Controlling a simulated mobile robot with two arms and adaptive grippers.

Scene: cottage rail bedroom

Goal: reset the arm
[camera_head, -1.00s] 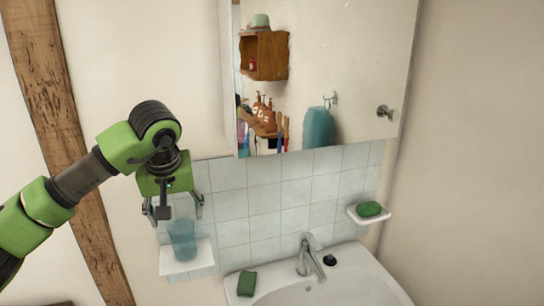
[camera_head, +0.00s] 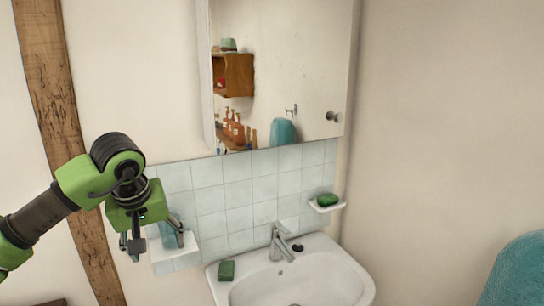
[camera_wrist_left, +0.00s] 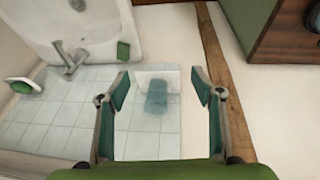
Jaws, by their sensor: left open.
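My left gripper (camera_head: 150,236) is open and empty. In the head view it hangs in front of the left end of the tiled wall, partly covering a translucent blue cup (camera_head: 168,236) on a small white shelf (camera_head: 185,256). In the left wrist view the two fingers of the gripper (camera_wrist_left: 160,88) are spread apart. The cup (camera_wrist_left: 156,98) shows between and beyond them, apart from both fingertips. My right gripper is in neither view.
A white sink (camera_head: 300,278) with a faucet (camera_head: 281,242) stands right of the gripper. A green sponge (camera_head: 227,270) lies on its rim. A green soap (camera_head: 327,199) sits on a wall dish. A mirrored cabinet (camera_head: 300,60) hangs above. A teal object (camera_head: 520,272) is at lower right.

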